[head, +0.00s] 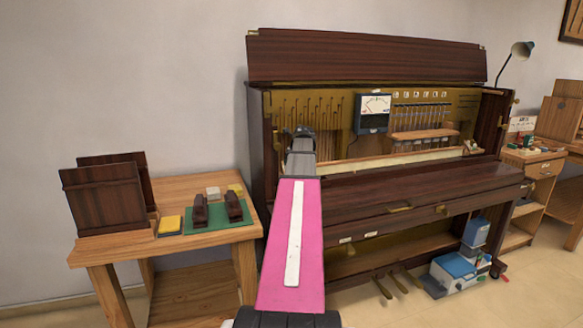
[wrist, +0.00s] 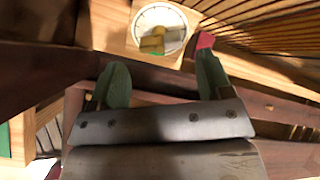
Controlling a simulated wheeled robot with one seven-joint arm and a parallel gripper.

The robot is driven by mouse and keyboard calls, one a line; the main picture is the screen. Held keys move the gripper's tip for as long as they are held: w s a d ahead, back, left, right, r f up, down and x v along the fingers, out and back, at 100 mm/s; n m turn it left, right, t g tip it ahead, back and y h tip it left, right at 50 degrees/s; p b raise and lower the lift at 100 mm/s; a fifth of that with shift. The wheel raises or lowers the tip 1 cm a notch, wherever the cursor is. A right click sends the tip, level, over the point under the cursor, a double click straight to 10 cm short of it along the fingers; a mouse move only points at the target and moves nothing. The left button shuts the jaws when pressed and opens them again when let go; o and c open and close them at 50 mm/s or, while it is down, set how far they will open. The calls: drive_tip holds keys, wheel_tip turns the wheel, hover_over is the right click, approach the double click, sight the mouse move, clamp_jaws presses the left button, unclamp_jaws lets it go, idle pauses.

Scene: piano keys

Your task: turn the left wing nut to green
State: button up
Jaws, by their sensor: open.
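My gripper (head: 299,132) reaches into the left end of the open piano in the head view. In the wrist view my gripper (wrist: 161,74) is open, its two green fingers apart with nothing between them. A brass wing nut (wrist: 153,43) on a round pale dial (wrist: 147,17) is just beyond the fingertips, apart from them. The dial sits on a light wooden block. In the head view the wing nut cannot be seen; my arm and gripper cover that area.
A red piece (wrist: 204,41) is beside the right fingertip. The piano's raised lid (head: 365,58), a meter (head: 373,114) and a wooden rail (head: 424,136) are right of my gripper. A side table (head: 190,190) at left holds dark panels and a green mat (head: 205,222).

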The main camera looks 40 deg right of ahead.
drive_tip(key=shift+x, duration=2.8)
drive_tip(key=shift+s+a+r, duration=0.1)
drive_tip(key=shift+s+r, duration=0.25)
drive_tip(key=shift+r, duration=0.1)
drive_tip(key=c, duration=0.7)
